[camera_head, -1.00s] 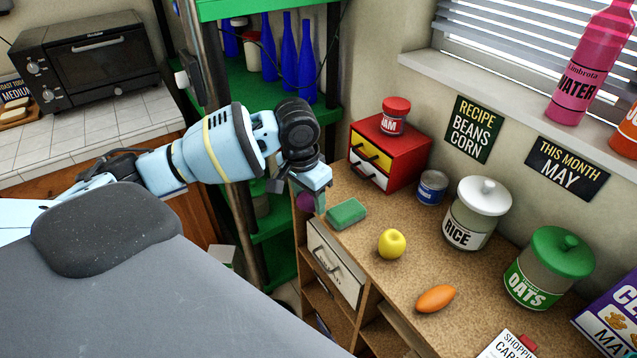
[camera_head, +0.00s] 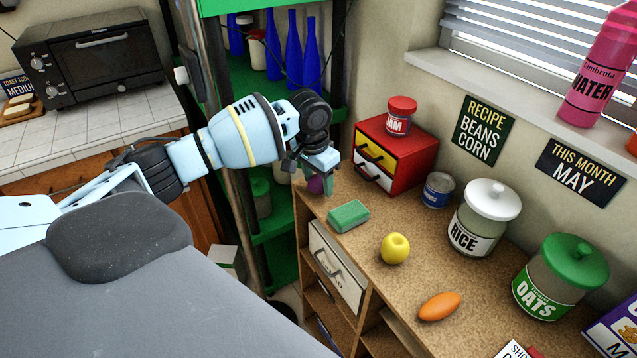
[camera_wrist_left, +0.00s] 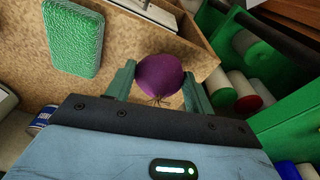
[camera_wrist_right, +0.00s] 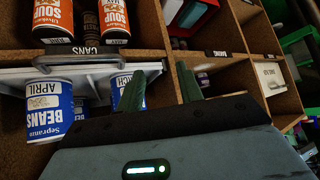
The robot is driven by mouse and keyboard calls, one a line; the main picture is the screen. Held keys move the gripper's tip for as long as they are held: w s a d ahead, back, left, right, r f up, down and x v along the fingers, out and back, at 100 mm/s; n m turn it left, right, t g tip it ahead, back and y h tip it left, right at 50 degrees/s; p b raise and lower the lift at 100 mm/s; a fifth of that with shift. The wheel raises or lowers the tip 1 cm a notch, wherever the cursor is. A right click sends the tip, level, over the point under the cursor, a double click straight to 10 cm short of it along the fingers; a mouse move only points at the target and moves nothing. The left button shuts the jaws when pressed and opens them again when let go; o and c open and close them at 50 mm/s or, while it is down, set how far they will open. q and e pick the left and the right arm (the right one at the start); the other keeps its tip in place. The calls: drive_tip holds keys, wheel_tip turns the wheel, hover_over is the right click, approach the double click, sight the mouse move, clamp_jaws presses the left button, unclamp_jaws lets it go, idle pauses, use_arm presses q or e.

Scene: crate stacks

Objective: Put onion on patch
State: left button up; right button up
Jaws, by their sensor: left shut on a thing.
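A purple onion (camera_head: 316,184) is at the counter's far left corner, partly hidden by my left gripper. My left gripper (camera_head: 322,178) is shut on it. The left wrist view shows the onion (camera_wrist_left: 159,77) between both fingers (camera_wrist_left: 160,88), with its roots toward the gripper. I cannot tell if the onion touches the counter. A green sponge-like block (camera_head: 348,215) lies close by on the counter; it also shows in the left wrist view (camera_wrist_left: 72,38). I see no clearly marked patch. My right gripper (camera_wrist_right: 160,88) is open and empty in front of a shelf.
The brown counter (camera_head: 375,285) holds a red drawer box (camera_head: 408,155), a yellow apple (camera_head: 395,249), an orange oval vegetable (camera_head: 439,306), a rice jar (camera_head: 484,218) and an oats jar (camera_head: 560,275). Soup cans (camera_wrist_right: 101,22) and beans cans (camera_wrist_right: 50,105) are near my right gripper.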

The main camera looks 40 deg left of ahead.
sight(314, 182)
use_arm(q)
drive_tip(key=shift+f, duration=0.65)
use_arm(e)
drive_tip(key=shift+d, duration=0.1)
use_arm(q)
drive_tip(key=shift+f, duration=0.15)
drive_tip(key=o, duration=1)
drive_tip(key=shift+r, duration=0.45)
drive_tip(key=r, duration=0.6)
drive_tip(key=s+r+p, duration=0.1)
drive_tip(key=r, duration=0.3)
drive_tip(key=shift+s+a, duration=0.1)
drive_tip(key=shift+a, duration=0.05)
drive_tip(key=shift+s+r, duration=0.15)
drive_tip(key=shift+r, duration=0.5)
use_arm(e)
drive_tip(key=shift+w+d+r, duration=0.2)
drive_tip(key=shift+w+r, duration=0.4)
drive_tip(key=shift+r, duration=0.15)
